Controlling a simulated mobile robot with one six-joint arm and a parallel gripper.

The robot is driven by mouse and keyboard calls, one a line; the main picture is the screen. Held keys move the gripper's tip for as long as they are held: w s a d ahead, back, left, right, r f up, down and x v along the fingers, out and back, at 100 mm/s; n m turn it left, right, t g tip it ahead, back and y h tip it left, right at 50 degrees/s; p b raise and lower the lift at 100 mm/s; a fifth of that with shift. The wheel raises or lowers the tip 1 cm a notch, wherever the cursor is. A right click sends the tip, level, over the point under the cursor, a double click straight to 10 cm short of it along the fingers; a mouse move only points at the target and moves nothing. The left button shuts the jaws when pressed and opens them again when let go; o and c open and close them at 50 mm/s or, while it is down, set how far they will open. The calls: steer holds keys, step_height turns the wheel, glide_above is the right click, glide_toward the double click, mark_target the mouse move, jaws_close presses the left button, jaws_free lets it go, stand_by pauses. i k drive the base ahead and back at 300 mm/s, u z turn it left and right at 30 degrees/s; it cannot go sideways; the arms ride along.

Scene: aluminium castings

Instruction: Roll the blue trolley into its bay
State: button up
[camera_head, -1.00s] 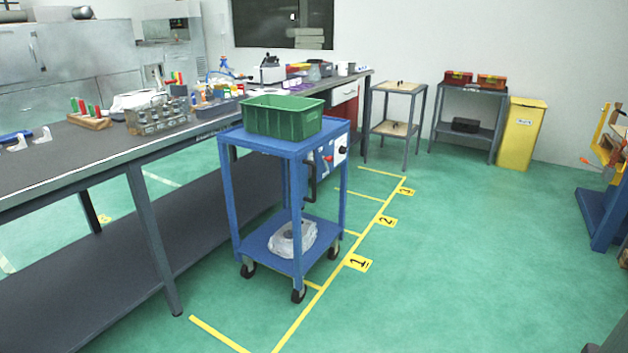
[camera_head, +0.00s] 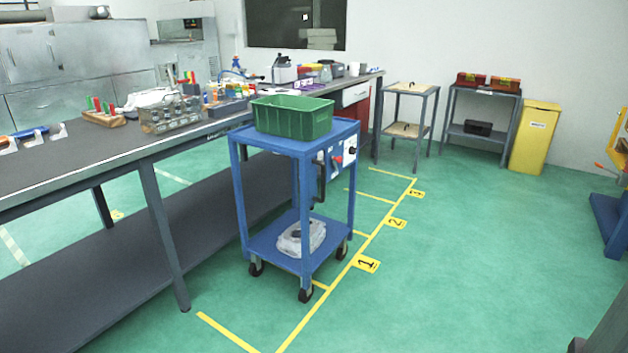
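The blue trolley (camera_head: 288,143) stands upright on its casters beside the long dark workbench, left of the yellow floor line. A green crate (camera_head: 292,118) sits on its top shelf, and a pale wrapped item (camera_head: 301,237) lies on its lower shelf. Yellow floor lines (camera_head: 304,322) mark bays along the bench, with number plates 1 (camera_head: 366,264), 2 (camera_head: 396,223) and 3 (camera_head: 415,193). The trolley stands around bay 1, its nearest caster close to the line. My gripper is not in view.
The workbench (camera_head: 100,150) carries many small items and closes off the left. Two side tables (camera_head: 409,88) (camera_head: 484,92) and a yellow bin (camera_head: 534,137) stand by the back wall. A blue-based stand (camera_head: 609,222) is at the right. The green floor between is clear.

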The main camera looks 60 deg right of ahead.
mark_target(344, 132)
steer(key=u, duration=0.85)
steer(key=k, duration=0.95)
steer(key=z, duration=0.75)
steer(key=i, duration=1)
steer(key=z, duration=0.05)
